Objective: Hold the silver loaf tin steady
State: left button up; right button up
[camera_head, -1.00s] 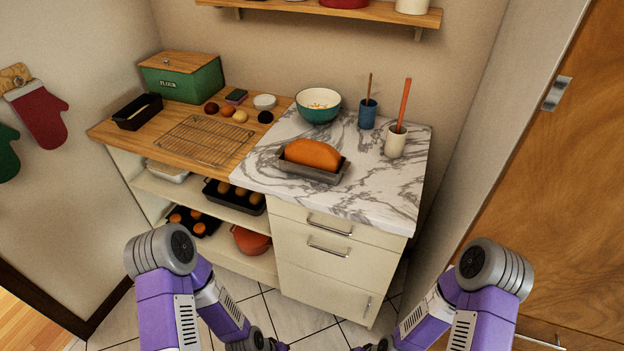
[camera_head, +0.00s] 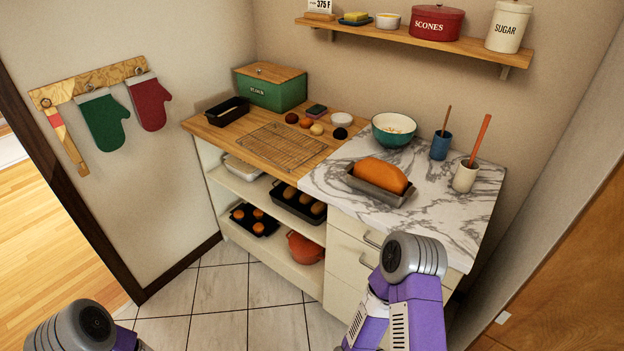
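The silver loaf tin (camera_head: 377,191) stands upright on the marble part of the counter, with a browned loaf (camera_head: 382,174) rising above its rim. Nothing touches the tin. Neither gripper is in the frame.
A wire cooling rack (camera_head: 281,147) lies on the wooden counter left of the tin. A teal bowl (camera_head: 393,130), a blue cup (camera_head: 440,146) and a cream crock (camera_head: 465,178) stand behind and right. A dark loaf pan (camera_head: 228,111) sits far left. Floor tiles in front are clear.

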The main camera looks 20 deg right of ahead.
aim_at(385, 176)
jog(key=u, duration=0.3)
jog(key=i, duration=1.15)
jog(key=z, duration=1.1)
